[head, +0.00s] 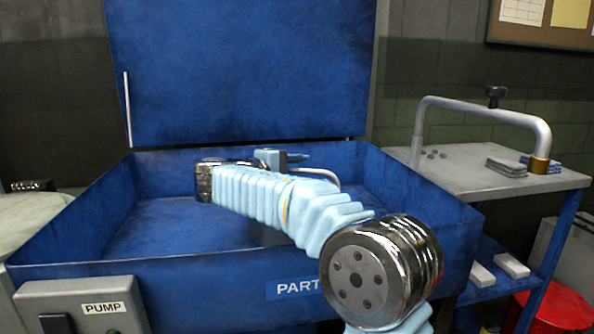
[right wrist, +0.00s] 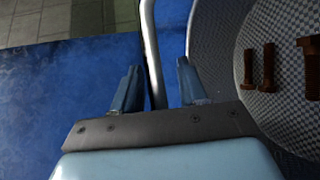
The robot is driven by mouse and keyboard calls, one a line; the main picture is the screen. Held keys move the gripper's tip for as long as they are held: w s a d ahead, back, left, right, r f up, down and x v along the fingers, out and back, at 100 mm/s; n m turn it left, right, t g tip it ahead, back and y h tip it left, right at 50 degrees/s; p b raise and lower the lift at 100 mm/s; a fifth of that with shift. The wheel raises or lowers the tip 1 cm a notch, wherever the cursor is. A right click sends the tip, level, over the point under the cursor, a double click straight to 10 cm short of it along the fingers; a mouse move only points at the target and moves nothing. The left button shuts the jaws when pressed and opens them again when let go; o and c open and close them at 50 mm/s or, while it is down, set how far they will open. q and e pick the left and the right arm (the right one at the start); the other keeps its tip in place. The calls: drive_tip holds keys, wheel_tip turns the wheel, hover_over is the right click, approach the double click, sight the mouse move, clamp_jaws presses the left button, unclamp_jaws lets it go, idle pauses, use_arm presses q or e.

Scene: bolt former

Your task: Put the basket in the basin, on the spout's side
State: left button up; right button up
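The blue basin (head: 105,210) stands in front of me with its lid raised. My right arm reaches over it, and my right gripper (head: 293,157) is inside, towards the back wall. In the right wrist view the right gripper's fingers (right wrist: 158,88) are apart. A grey metal tube, seemingly the spout (right wrist: 153,50), runs between them in the picture; contact cannot be told. A curved grey tube (head: 322,173) also shows beside the gripper in the head view. The round mesh basket (right wrist: 225,45) is right of the fingers, with rusty bolts inside. My arm hides much of the basin. My left gripper is out of view.
A metal-topped cart (head: 460,165) at right carries a bent pipe frame (head: 490,108) and stacked grey pieces (head: 507,167). A red bin (head: 560,305) stands below. A pump box (head: 85,305) is on the basin's front left. The basin's left floor looks clear.

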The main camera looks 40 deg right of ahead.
drive_tip(key=shift+r, duration=0.1)
drive_tip(key=v, duration=1.2)
